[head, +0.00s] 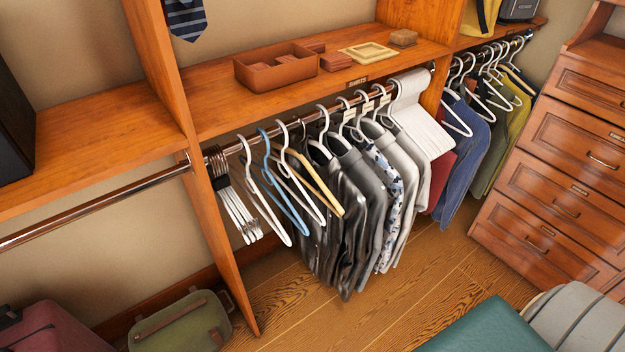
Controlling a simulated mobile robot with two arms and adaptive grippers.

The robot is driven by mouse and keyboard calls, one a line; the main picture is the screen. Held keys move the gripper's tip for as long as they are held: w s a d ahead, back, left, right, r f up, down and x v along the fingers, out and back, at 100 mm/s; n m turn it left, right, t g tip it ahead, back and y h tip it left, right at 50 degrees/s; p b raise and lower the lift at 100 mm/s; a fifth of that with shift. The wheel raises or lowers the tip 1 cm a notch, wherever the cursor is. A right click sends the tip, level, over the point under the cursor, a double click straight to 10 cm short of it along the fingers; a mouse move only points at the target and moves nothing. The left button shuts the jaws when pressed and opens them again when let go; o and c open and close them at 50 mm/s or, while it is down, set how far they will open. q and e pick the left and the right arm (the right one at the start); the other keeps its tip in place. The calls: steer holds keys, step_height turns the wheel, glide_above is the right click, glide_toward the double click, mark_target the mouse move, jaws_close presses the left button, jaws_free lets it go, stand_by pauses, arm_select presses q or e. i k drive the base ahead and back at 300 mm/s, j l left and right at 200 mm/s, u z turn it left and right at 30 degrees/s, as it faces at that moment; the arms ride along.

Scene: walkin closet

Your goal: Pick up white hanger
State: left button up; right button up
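A single empty white hanger (287,239) hangs from the metal rod in the middle bay, left of a blue hanger (300,229). Another empty white hanger (320,219) hangs just right of the blue one, beside a tan wooden hanger (332,201). A tight bundle of white hangers (238,222) with dark hooks hangs at the left end of the rod, against the upright panel. A stack of white hangers (419,117) hangs near the right end of this rod. Neither of my grippers is in view.
Dark and grey shirts (352,205) hang close to the right of the empty hangers. A wooden upright panel (222,245) stands left of them. The shelf (215,100) above holds a brown tray (275,75). A green bench (490,328) stands in front; the wood floor (290,305) between is clear.

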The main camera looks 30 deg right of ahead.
mark_target(286, 240)
steer(key=z, duration=0.45)
steer(key=i+l+u, duration=0.2)
steer(key=l+u, duration=0.15)
steer(key=l, duration=0.8)
steer(key=l+u, duration=0.4)
steer(key=l, duration=0.8)
